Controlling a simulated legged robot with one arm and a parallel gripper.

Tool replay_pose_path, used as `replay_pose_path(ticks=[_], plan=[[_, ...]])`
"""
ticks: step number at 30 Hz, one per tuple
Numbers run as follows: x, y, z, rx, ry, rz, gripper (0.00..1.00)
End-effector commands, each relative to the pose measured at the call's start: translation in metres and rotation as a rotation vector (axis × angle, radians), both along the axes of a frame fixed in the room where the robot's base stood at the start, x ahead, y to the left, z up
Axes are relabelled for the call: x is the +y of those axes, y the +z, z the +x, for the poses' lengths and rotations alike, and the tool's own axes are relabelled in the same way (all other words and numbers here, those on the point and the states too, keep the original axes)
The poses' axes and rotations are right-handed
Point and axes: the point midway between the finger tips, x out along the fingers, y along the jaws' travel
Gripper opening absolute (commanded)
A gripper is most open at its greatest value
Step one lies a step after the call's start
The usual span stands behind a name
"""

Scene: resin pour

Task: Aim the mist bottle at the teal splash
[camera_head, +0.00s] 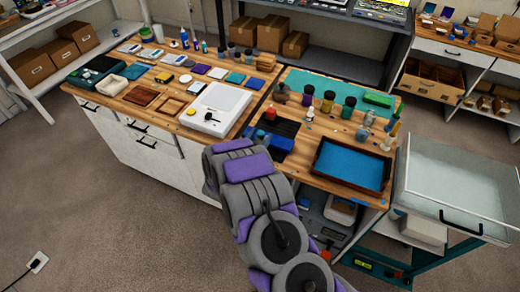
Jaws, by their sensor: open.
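I cannot make out for sure which container is the mist bottle. A small clear bottle (363,131) stands upright on the right half of the wooden bench, just right of several dark jars. A blue bottle (184,39) stands at the far edge of the left half. I cannot single out a teal splash. A shallow tray (352,165) with a dark wooden rim has a blue-teal inside, and a teal mat (300,78) lies at the back right. My grey and purple arm reaches up to the bench front; no gripper fingers show.
A white flat box (215,108) sits at mid-bench, with small wooden frames (142,95) to its left. Cardboard boxes (271,34) fill the shelf behind. The carpet (100,200) at left is mostly clear.

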Motion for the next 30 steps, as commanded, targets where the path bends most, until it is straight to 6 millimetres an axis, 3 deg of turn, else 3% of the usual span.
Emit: replay_pose_path(ticks=[11, 27, 30], plan=[[-0.0028, 0.0003, 0.009, 0.0, 0.001, -0.001, 0.57], [-0.0027, 0.0003, 0.0087, 0.0, 0.001, -0.001, 0.06], [-0.0027, 0.0003, 0.0087, 0.0, 0.001, -0.001, 0.0]])
